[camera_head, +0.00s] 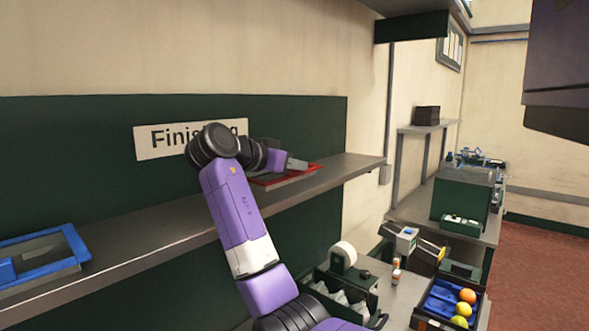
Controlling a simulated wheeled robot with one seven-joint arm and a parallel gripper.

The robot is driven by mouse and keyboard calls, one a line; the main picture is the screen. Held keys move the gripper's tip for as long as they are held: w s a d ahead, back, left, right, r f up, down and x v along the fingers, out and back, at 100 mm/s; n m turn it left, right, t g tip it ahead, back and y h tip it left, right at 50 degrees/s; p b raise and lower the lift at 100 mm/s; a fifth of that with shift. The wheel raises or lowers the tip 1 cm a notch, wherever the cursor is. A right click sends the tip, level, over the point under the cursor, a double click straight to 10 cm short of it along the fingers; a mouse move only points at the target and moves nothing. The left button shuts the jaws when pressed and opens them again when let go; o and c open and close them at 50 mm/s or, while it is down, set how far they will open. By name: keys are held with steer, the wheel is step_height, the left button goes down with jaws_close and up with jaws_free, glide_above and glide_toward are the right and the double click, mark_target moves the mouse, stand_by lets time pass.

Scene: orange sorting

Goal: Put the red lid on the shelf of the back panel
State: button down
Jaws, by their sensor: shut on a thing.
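The red lid (299,175) lies at the right part of the grey shelf (343,168) of the dark green back panel (300,118). It looks flat and at shelf level; I cannot tell whether it rests fully on the shelf. My gripper (294,163) reaches over the shelf and is shut on the lid near its far edge. The fingertips are small and partly hidden. My purple arm covers the left part of the lid and part of the "Finishing" sign (158,141).
A blue-framed lid (75,243) lies on the shelf's left end. Below right, a workbench (401,296) holds a tape roll (344,253), small bottles and a blue-lined crate (431,301) with oranges and green fruit. An overhead ledge (411,27) hangs above. The shelf's middle is clear.

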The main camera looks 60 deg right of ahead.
mark_target(263, 184)
steer(key=shift+f, duration=0.8)
steer(key=shift+f, duration=0.1)
steer(key=c, duration=1.4)
jaws_free()
steer(key=shift+o, duration=0.2)
steer(key=b+v, duration=0.4)
steer(key=v, duration=0.7)
steer(key=shift+a, duration=0.2)
steer(key=shift+a+r, duration=0.3)
